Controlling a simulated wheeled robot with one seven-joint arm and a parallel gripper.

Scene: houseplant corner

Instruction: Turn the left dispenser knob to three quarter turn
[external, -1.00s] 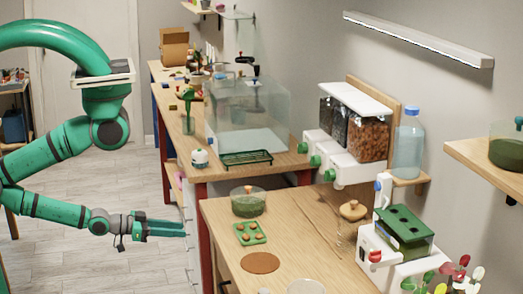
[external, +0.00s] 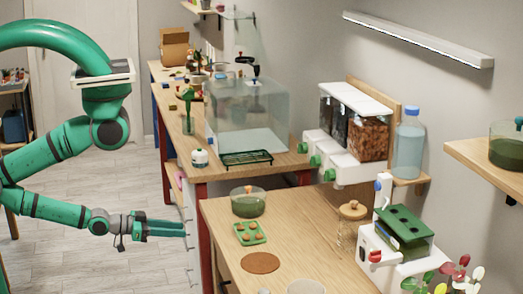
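The dispenser (external: 352,172) is a white wall unit with clear bins on a wooden back board. Its bins hold dark and brown contents. Green knobs stick out along its front. The left knob (external: 303,148) is the farthest one, beside the glass tank; its turn angle is too small to read. My gripper (external: 184,228) is low at the left, in front of the drawers and below the tabletop. It points right and is well apart from the knobs. I see nothing held in it, but its finger gap is unclear.
A glass tank (external: 247,110) stands on the farther counter. The floor (external: 100,180) behind my arm is clear.

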